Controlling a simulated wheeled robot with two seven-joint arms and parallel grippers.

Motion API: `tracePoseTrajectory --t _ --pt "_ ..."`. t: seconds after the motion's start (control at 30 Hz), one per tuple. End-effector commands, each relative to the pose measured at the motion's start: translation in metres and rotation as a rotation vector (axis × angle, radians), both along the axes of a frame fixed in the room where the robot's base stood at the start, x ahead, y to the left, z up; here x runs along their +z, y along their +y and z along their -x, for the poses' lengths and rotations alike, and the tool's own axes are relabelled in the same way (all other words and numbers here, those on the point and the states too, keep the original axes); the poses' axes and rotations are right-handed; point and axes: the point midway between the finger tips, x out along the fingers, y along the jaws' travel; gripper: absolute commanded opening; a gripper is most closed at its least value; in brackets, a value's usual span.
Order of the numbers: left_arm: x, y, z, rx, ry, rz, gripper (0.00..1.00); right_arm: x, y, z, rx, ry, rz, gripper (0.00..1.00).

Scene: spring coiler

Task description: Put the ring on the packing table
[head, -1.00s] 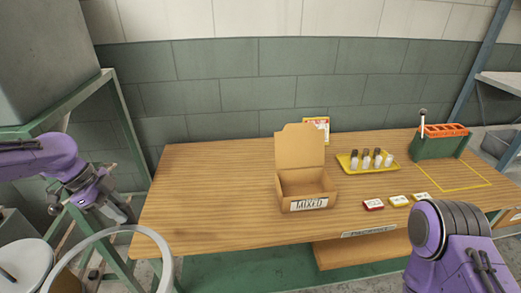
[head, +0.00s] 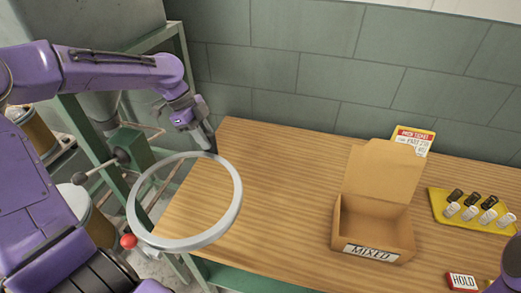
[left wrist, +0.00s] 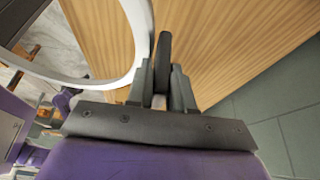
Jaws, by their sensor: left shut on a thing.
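The ring (head: 190,243) is a large pale grey hoop. My left gripper (head: 207,146) is shut on its far rim. In the head view the ring overlaps the left end of the wooden packing table (head: 270,200), and its left part reaches past the table's edge. It looks held above the top; the exact gap cannot be told. In the left wrist view the ring (left wrist: 143,25) curves beside the fingers of the left gripper (left wrist: 160,68), with the wood behind. My right gripper is out of view.
An open cardboard box (head: 372,228) marked MIXED stands mid-table. A green machine frame (head: 180,50) stands by the left end. The table's left part is bare.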

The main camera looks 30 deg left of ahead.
Motion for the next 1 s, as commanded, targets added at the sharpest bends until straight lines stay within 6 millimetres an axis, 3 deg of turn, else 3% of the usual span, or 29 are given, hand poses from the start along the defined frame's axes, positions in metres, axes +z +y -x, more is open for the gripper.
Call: tracePoseTrajectory --t 0.03,0.1,0.17,0.37,0.6,0.8,1.0 --pt "-0.019 -0.002 -0.007 -0.001 -0.001 0.002 0.0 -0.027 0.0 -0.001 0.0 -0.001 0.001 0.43" --pt "-0.024 -0.003 -0.016 0.002 -0.001 0.002 0.0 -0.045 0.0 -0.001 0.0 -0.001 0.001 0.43" --pt "-0.014 -0.005 -0.027 0.005 0.01 -0.002 0.0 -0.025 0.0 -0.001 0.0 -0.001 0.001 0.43" --pt "-0.032 -0.015 -0.068 0.006 0.01 -0.004 0.0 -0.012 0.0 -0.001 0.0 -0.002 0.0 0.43" --pt "-0.076 -0.028 -0.113 0.003 0.009 -0.003 0.0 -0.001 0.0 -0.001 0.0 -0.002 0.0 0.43" --pt "-0.098 -0.032 -0.129 0.004 0.008 -0.002 0.0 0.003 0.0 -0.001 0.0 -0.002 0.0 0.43" --pt "-0.125 -0.032 -0.13 0.005 0.007 -0.001 0.0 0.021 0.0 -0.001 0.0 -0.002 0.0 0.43"
